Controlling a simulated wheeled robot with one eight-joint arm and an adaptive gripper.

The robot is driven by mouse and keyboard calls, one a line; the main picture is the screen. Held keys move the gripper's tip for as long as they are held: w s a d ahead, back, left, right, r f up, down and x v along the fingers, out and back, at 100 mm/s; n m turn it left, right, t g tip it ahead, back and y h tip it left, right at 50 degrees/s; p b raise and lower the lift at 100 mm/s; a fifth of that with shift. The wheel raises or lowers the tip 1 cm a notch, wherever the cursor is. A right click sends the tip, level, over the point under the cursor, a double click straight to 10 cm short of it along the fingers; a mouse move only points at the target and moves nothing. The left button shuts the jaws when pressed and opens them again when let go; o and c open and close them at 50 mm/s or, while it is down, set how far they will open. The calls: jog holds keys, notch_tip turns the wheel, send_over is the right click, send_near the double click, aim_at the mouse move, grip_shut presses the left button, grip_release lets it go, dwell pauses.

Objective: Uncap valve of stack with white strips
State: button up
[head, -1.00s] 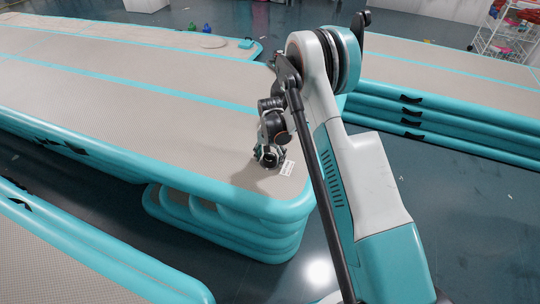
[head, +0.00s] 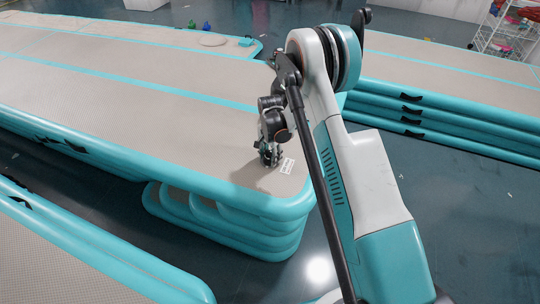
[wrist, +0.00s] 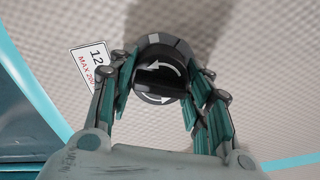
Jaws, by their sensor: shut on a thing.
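The valve cap (wrist: 160,75) is a round black knob with white curved arrows, set in the grey top of the near track stack (head: 215,150). The stack has teal sides and teal lines on its top; I see no white strips on it. My gripper (wrist: 162,97) has a finger on each side of the cap and is shut on it. In the head view my gripper (head: 269,160) points down onto the stack's near right corner and hides the cap. The cap still sits at the valve.
A white label (head: 287,166) lies beside the valve. A separate track (head: 75,255) is at the lower left, and another stack (head: 450,110) with black handles stands at the right. Dark floor shows between them. A wire rack (head: 510,35) stands at the far right.

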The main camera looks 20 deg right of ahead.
jog(key=shift+m, duration=0.4)
jog(key=m, duration=0.4)
jog(key=shift+m, duration=0.4)
jog(key=shift+m, duration=0.5)
jog(key=m, duration=0.4)
jog(key=shift+m, duration=1.3)
jog(key=shift+r, duration=0.2)
